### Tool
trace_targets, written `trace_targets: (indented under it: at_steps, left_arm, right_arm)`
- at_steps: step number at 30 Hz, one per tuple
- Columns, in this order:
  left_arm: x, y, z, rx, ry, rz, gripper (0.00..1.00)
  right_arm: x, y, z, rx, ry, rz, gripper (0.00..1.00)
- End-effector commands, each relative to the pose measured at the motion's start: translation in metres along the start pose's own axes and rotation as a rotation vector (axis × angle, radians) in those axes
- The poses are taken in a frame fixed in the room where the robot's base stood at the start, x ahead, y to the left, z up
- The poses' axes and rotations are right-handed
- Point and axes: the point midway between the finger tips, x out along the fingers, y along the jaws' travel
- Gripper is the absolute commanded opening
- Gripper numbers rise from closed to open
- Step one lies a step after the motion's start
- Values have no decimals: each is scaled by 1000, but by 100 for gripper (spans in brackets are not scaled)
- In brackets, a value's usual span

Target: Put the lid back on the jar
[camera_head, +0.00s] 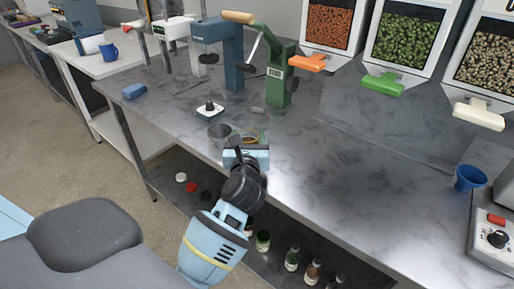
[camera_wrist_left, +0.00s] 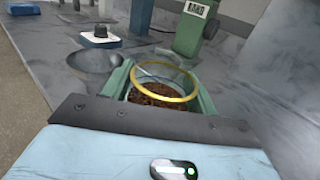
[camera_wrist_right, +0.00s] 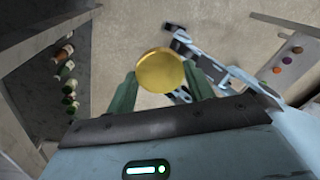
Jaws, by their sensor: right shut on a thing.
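The jar (camera_wrist_left: 162,86) is open, with a gold rim and brown contents, and stands on the grey bench. In the left wrist view it is between the green fingers of my left gripper (camera_wrist_left: 160,85); I cannot tell whether they press on it. In the head view my left gripper (camera_head: 247,148) is low over the bench's front edge, and the jar is partly hidden behind it. My right gripper (camera_wrist_right: 161,78) is shut on the round gold lid (camera_wrist_right: 160,70), held over the floor in front of the bench. The right gripper is not in the head view.
A dark funnel or bowl (camera_wrist_left: 95,62) lies left of the jar. A scale (camera_head: 210,111) and a green press (camera_head: 279,80) stand behind. Bottles (camera_head: 292,259) and small caps (camera_head: 191,187) are on the shelf below. The bench right of the jar (camera_head: 350,170) is clear.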

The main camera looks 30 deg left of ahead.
Motion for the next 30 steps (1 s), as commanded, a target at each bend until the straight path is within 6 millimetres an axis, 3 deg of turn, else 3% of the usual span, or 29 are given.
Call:
trace_targets:
  at_steps: [11,21,30]
  left_arm:
    - [0,0,10,-3,-5,0,27]
    - [0,0,73,-6,-11,1,27]
    - [0,0,101,-2,-5,0,27]
  right_arm:
    - [-4,0,0,0,-3,5,31]
    - [-30,1,0,0,-22,40,31]
    - [-40,1,0,0,-29,53,31]
